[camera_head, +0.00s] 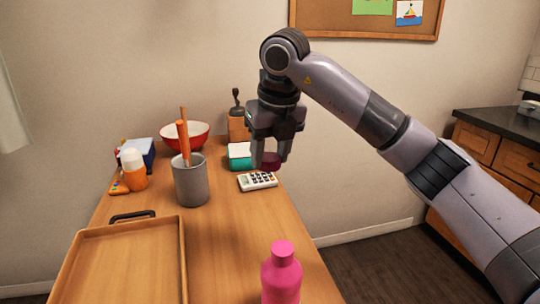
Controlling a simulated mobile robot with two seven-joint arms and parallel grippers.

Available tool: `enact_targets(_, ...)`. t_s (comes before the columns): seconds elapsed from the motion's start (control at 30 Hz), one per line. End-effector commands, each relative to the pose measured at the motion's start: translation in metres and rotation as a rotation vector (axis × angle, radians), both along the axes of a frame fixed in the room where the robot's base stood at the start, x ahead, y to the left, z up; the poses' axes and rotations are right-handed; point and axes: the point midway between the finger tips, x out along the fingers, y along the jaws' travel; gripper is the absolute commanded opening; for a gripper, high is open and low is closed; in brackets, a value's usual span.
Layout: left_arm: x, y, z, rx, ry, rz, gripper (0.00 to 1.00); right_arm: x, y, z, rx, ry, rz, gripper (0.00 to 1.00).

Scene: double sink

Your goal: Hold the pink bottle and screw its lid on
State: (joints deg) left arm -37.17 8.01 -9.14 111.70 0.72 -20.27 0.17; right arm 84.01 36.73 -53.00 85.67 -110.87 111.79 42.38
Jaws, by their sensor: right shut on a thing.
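The pink bottle (281,279) stands upright at the bottom edge of the head view, near the table's front right. Its lower part is cut off by the frame. Its narrower top is the same pink; I cannot tell whether this is a bare neck. My right gripper (270,157) points down over the far right of the table, well beyond the bottle. It is shut on a small dark pink round piece (270,163), which looks like the lid. The lid is apart from the bottle. My left gripper is not in view.
A calculator (258,181) lies just below the held lid, with a teal and white block (240,152) beside it. A grey cup (191,184) holds orange sticks. A red bowl (186,138) is behind it. A wooden tray (183,254) fills the front left. Table between calculator and bottle is clear.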

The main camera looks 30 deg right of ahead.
Motion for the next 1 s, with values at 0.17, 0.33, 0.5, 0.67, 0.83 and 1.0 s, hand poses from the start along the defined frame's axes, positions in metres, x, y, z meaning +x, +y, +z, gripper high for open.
enact_targets(0.17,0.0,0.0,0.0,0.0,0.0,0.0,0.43,0.0,0.0,0.0,0.0,-0.001,0.0,0.19)
enact_targets(0.33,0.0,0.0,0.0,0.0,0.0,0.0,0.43,-0.001,0.001,-0.002,0.0,-0.001,0.049,0.19)
enact_targets(0.5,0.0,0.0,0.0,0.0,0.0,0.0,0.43,-0.004,0.005,-0.006,0.001,-0.001,0.234,0.19)
enact_targets(0.67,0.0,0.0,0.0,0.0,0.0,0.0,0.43,-0.008,0.01,-0.011,0.001,0.0,0.472,0.19)
enact_targets(0.83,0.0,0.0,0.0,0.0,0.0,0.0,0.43,-0.012,0.016,-0.016,0.002,0.0,0.719,0.19)
enact_targets(1.0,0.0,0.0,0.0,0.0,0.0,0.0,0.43,-0.017,0.02,-0.02,0.003,0.0,0.961,0.19)
